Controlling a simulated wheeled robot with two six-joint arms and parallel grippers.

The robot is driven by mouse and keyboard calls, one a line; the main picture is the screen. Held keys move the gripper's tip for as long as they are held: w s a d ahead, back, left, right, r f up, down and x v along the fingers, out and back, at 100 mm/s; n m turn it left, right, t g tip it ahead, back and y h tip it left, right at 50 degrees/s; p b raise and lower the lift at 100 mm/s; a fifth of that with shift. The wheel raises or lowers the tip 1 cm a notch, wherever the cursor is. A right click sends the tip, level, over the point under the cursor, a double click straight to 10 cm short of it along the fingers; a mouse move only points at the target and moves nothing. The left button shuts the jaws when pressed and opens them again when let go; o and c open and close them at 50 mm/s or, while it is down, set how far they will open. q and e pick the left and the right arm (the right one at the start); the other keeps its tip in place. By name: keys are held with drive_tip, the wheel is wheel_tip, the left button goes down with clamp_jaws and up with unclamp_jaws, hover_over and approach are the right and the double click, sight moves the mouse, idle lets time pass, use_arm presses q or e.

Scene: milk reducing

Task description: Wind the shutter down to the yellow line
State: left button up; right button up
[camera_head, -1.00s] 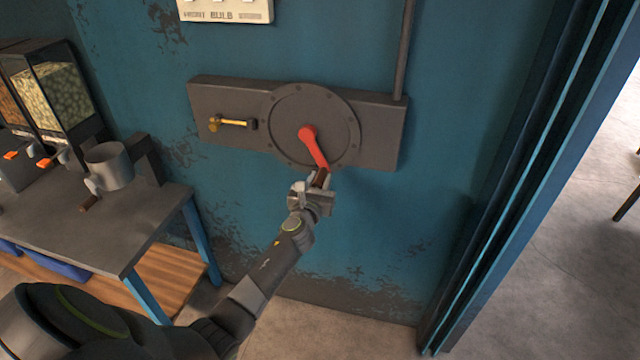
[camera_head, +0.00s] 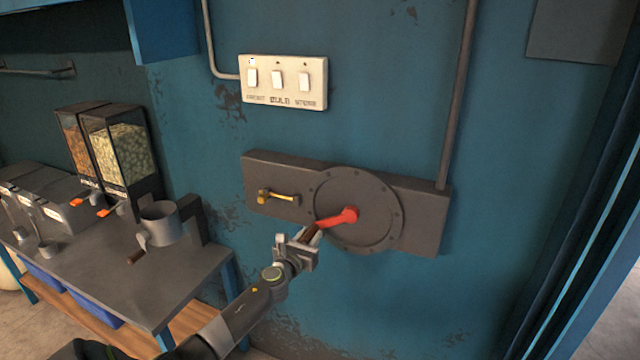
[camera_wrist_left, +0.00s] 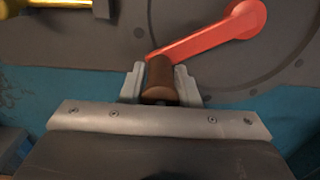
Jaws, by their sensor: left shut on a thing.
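A red crank arm (camera_head: 338,217) is fixed on a round grey plate (camera_head: 375,213) on the blue wall. It points left and slightly down from its hub, and ends in a brown handle (camera_head: 309,234). My left gripper (camera_head: 303,243) is shut on the brown handle. In the left wrist view the handle (camera_wrist_left: 159,80) stands between the two fingers, with the red crank arm (camera_wrist_left: 210,32) running up to the right. The shutter and the yellow line are not in view. My right gripper is not in view.
A yellow-handled latch (camera_head: 278,197) sits on the grey housing left of the plate. A white switch panel (camera_head: 284,82) is above. A grey table (camera_head: 150,287) with a metal cup (camera_head: 160,223) and dispensers (camera_head: 118,148) stands left. The wall right of the housing is clear.

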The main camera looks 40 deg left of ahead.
use_arm(q)
drive_tip(key=o, duration=1.2)
drive_tip(key=shift+s+a+r, duration=0.2)
drive_tip(key=shift+a+r, duration=0.2)
drive_tip(key=shift+r, duration=0.15)
drive_tip(key=shift+o, duration=0.7)
drive_tip(key=shift+w+d, duration=0.15)
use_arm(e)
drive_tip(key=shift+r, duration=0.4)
use_arm(q)
drive_tip(key=shift+s+d, duration=0.1)
drive_tip(key=shift+s, duration=0.25)
drive_tip(key=p+v, duration=0.1)
drive_tip(key=v, duration=1)
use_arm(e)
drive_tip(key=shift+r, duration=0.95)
use_arm(q)
drive_tip(key=shift+s+d+f, duration=0.1)
drive_tip(key=shift+s+d, duration=0.05)
